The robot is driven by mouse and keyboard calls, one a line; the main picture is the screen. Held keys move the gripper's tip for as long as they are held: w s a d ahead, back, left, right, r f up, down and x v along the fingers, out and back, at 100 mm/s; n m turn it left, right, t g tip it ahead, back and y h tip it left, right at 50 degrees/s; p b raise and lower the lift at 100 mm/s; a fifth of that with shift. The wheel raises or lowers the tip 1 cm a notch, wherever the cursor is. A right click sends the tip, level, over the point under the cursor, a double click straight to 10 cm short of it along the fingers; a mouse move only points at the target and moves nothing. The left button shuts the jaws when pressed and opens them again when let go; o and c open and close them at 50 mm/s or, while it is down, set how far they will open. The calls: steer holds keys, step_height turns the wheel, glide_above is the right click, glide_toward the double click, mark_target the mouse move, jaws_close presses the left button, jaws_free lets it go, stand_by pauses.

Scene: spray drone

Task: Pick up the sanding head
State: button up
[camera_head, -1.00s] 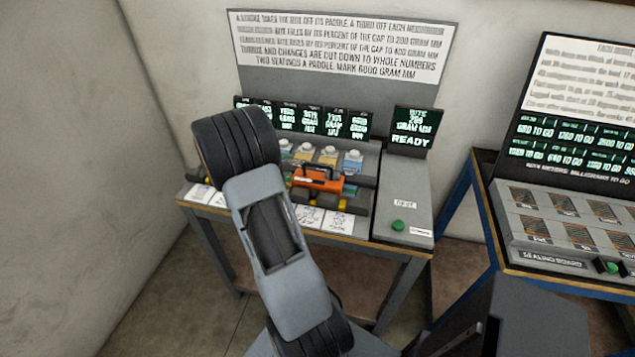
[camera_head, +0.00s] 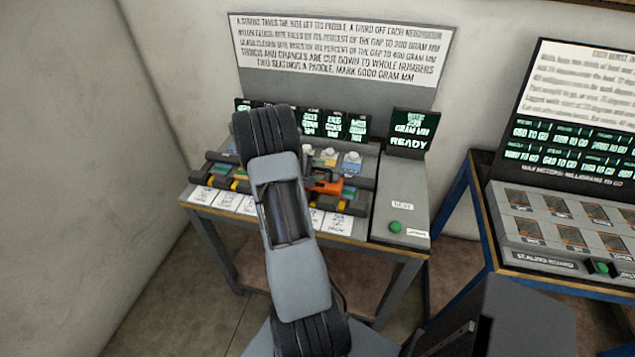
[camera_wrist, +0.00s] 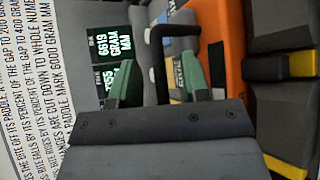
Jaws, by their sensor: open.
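The sanding head appears to be the orange tool with a black handle (camera_head: 325,187), lying on the rack of the grey bench. My arm hides its left part in the head view. In the wrist view its orange body (camera_wrist: 226,70) is right of centre, and its black bent handle (camera_wrist: 158,45) shows between the fingers in the picture. My gripper (camera_wrist: 157,82) is open, with green fingers on either side of the handle. I cannot tell whether either finger touches it. In the head view the gripper is hidden behind my arm.
The bench holds a row of small screens (camera_head: 334,124), white cards (camera_head: 227,201) along its front edge, and a grey box with a green button (camera_head: 396,227) on the right. Yellow and black rack pieces (camera_wrist: 268,68) lie beside the tool. A second bench (camera_head: 560,262) stands at the right.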

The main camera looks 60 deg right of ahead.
steer(key=shift+s+d+f, duration=0.15)
jaws_close()
stand_by(0.4)
stand_by(1.0)
